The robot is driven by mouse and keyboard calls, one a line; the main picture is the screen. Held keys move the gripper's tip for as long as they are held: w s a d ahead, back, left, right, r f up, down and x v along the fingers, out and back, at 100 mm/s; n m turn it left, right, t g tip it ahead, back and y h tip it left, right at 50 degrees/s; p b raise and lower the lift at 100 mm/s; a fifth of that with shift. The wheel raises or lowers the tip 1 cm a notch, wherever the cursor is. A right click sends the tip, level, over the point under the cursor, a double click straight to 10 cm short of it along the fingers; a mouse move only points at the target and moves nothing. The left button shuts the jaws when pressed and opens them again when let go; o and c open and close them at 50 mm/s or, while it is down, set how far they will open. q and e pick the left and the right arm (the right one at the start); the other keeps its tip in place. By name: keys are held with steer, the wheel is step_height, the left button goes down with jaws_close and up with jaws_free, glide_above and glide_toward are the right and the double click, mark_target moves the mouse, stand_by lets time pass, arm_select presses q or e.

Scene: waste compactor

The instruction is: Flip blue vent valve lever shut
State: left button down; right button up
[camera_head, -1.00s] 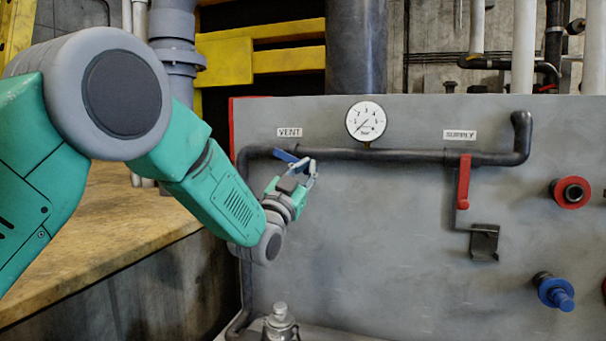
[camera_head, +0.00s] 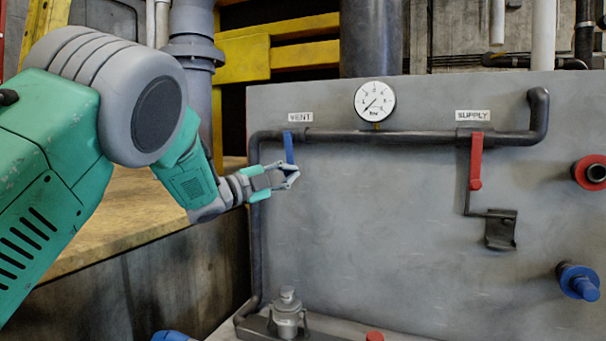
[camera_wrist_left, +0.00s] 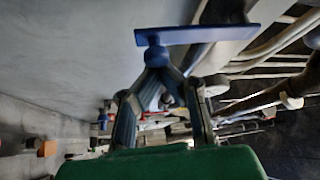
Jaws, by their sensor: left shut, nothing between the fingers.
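The blue vent lever (camera_head: 289,147) hangs almost straight down from the dark pipe, just below the VENT label (camera_head: 300,117). My left gripper (camera_head: 291,173) is shut and empty, with its fingertips at the lever's lower end. In the left wrist view the lever (camera_wrist_left: 205,35) is a blue bar across the fingertips of my left gripper (camera_wrist_left: 155,62). I cannot tell whether they touch. My right gripper is not in view.
A red supply lever (camera_head: 476,160) hangs down to the right, with a black bracket (camera_head: 501,230) below it. A pressure gauge (camera_head: 375,101) stands on the pipe (camera_head: 400,138). A metal fitting (camera_head: 287,314) stands low in front. The grey panel's middle (camera_head: 390,220) is clear.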

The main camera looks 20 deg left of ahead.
arm_select(q)
steer(key=shift+a+f+m+g, duration=0.15)
steer(key=shift+a+m+g, duration=0.25)
steer(key=shift+a+m, duration=0.2)
steer(key=shift+d+m+g, duration=0.2)
steer(key=shift+m+g, duration=0.1)
steer(key=shift+m, duration=0.3)
steer(key=shift+a, duration=0.35)
steer(key=shift+d, duration=0.15)
